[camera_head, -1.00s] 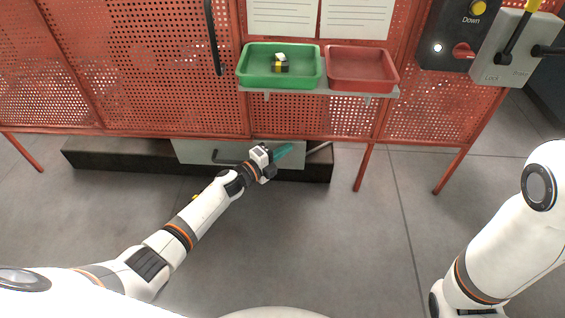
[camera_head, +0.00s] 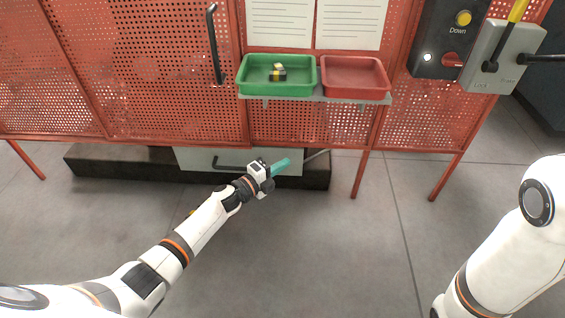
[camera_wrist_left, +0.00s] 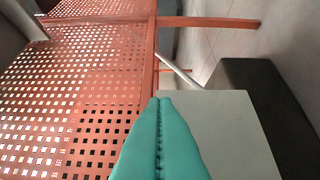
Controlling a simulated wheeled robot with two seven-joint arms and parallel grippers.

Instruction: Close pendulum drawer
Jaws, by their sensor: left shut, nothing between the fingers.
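The pendulum drawer (camera_head: 190,160) shows as a light grey front with a dark bar handle (camera_head: 232,164), low in the dark base under the red cabinet. I cannot tell how far it stands out. My left gripper (camera_head: 283,166) is shut and empty, its teal fingers in front of the right part of the drawer front. In the left wrist view the shut teal fingers (camera_wrist_left: 160,145) overlap the grey drawer panel (camera_wrist_left: 230,130). Contact cannot be made out. My right gripper is out of view; only my right arm shows at the lower right.
The dark base (camera_head: 110,165) extends to both sides of the drawer. Above are a green tray (camera_head: 250,88) holding a small black-and-yellow part (camera_head: 277,72), and a red tray (camera_head: 355,78). Thin red cabinet legs (camera_head: 361,172) stand at the right. The grey floor in front is open.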

